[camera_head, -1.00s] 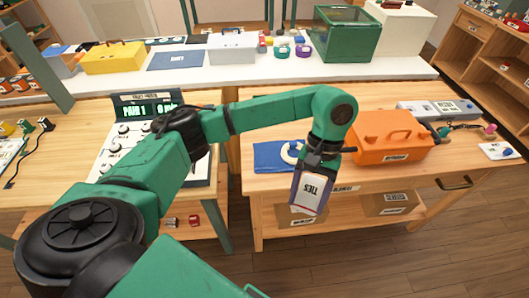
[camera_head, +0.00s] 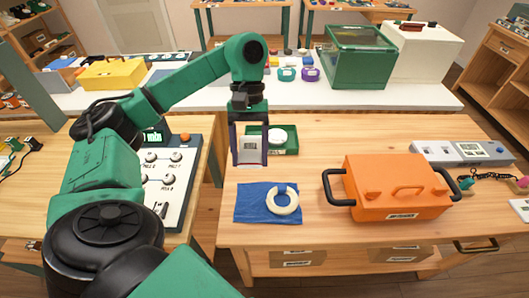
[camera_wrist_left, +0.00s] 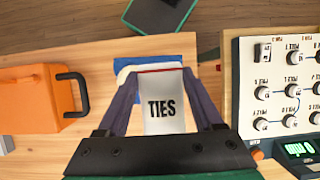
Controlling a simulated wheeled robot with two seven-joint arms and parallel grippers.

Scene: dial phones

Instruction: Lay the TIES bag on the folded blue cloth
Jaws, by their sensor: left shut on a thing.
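My left gripper (camera_head: 249,157) points down over the near table's back left part. It is shut on the TIES bag (camera_head: 250,145), a pale bag hanging between the fingers. The bag's TIES label faces the left wrist camera (camera_wrist_left: 162,112). The folded blue cloth (camera_head: 250,210) lies flat on the table, nearer than the gripper. An open white ring (camera_head: 284,209) lies on the cloth's right part. In the left wrist view the blue cloth (camera_wrist_left: 128,56) shows only partly behind the bag. The bag is apart from the cloth. My right gripper is not in view.
An orange case (camera_head: 390,190) with black handles stands right of the cloth. A green tray (camera_head: 292,149) with a white round thing is just behind. A panel with knobs (camera_head: 181,185) stands to the left. Bare wood lies around the cloth.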

